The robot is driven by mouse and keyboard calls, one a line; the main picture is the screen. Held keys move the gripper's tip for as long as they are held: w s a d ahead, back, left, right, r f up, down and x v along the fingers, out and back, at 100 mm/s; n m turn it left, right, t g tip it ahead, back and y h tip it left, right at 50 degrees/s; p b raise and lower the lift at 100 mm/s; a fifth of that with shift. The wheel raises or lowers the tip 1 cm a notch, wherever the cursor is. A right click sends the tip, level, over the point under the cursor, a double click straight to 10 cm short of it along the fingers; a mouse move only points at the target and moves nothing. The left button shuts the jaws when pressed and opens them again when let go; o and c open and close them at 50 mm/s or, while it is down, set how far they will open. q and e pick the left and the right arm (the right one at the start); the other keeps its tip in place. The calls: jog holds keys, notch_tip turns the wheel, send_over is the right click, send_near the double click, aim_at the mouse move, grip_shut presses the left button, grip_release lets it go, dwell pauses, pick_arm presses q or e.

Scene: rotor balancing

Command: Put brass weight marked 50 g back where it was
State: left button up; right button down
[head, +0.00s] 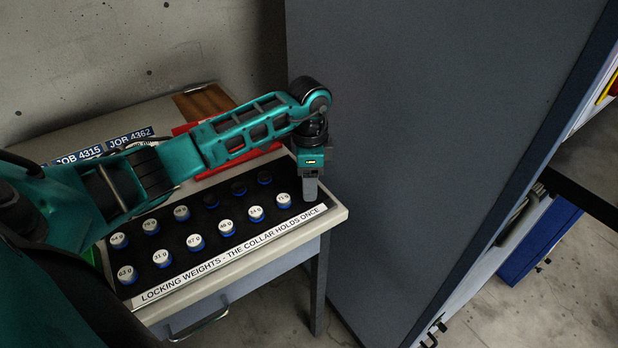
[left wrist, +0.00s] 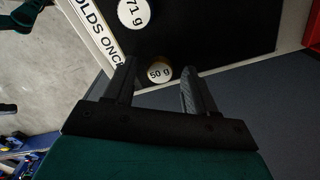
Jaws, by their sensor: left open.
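The brass weight marked 50 g (left wrist: 159,73) shows in the left wrist view, its white labelled top between the two fingers. It appears to be at the end of the black weight tray (left wrist: 215,35), beyond the weight marked 71 g (left wrist: 133,12). My left gripper (head: 310,192) is open and points down over the right end of the tray (head: 222,212) in the head view. Its fingers (left wrist: 158,85) stand on either side of the 50 g weight; I cannot tell if they touch it. In the head view the gripper hides that weight. My right gripper is not in view.
Several blue-and-white weights (head: 196,242) stand in rows in the tray. Dark, empty-looking places (head: 238,188) lie in the back row. A red object (head: 220,150) and job labels (head: 130,138) are behind. A tall grey panel (head: 430,130) stands close to the right.

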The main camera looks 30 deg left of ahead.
pick_arm(q)
jog(key=shift+r, duration=0.1)
notch_tip(320, 180, up, 12)
jog(key=s+d+f+m+h, duration=0.2)
jog(key=d+f+m+h, duration=0.15)
jog(key=d, duration=0.35)
jog(key=s+d+f+m+h, duration=0.1)
jog(key=d+f+m+h, duration=0.2)
jog(key=d, duration=0.4)
jog(key=s+d+r+t+h, duration=0.3)
jog(key=d+r+t+h, duration=0.3)
jog(key=d+h, duration=0.55)
jog(key=a+f+n+t+y, duration=0.7)
jog(key=a+n+t+y, duration=0.15)
jog(key=n+t, duration=0.25)
jog(key=s+a+f+n+g+y, duration=0.1)
jog(key=s+a+f+g+y, duration=0.1)
jog(key=s+f, duration=0.4)
jog(key=s+a+f+n+g+y, duration=0.2)
jog(key=s+f+g+y, duration=0.2)
jog(key=f, duration=0.6)
jog(key=shift+s+a+f+y+p, duration=0.25)
jog(key=shift+s+y+p, duration=0.15)
jog(key=shift+s+y, duration=0.4)
